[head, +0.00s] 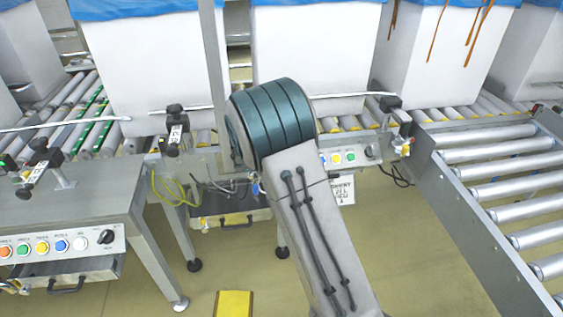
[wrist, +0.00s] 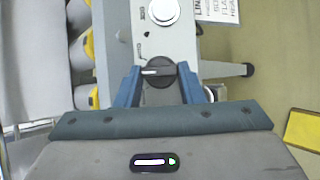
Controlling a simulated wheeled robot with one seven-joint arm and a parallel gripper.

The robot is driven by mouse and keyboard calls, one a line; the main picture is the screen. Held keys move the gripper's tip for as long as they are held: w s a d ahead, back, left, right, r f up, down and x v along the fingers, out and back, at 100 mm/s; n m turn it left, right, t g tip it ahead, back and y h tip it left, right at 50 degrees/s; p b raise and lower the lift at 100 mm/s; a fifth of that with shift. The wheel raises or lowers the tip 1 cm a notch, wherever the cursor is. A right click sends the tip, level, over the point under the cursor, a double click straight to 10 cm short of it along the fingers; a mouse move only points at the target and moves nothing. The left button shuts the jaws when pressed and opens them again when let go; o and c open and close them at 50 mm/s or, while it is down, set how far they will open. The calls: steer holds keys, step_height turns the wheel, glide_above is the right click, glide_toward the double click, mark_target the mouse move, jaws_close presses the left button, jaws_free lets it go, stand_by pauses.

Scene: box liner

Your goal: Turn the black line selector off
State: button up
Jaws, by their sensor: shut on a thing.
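The black line selector (wrist: 159,83) is a round black knob with a pale mark on its handle, in the wrist view on a grey control panel (wrist: 178,45). My gripper (wrist: 160,72) has its two blue fingers on either side of the knob and is shut on it. The pale mark runs nearly straight across the wrist picture. In the head view my arm hides both the gripper and this knob.
A white push button (wrist: 163,11) sits beside the selector, and a printed sign (head: 341,190) hangs below the panel. A left bench (head: 85,200) carries another button panel with a black knob. Roller conveyors with tall white boxes (head: 310,60) stand behind. A yellow step (head: 233,303) stands on the floor.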

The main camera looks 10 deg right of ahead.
steer(key=o, duration=1)
steer(key=shift+r, duration=0.1)
steer(key=shift+r+p, duration=0.15)
steer(key=shift+p, duration=0.25)
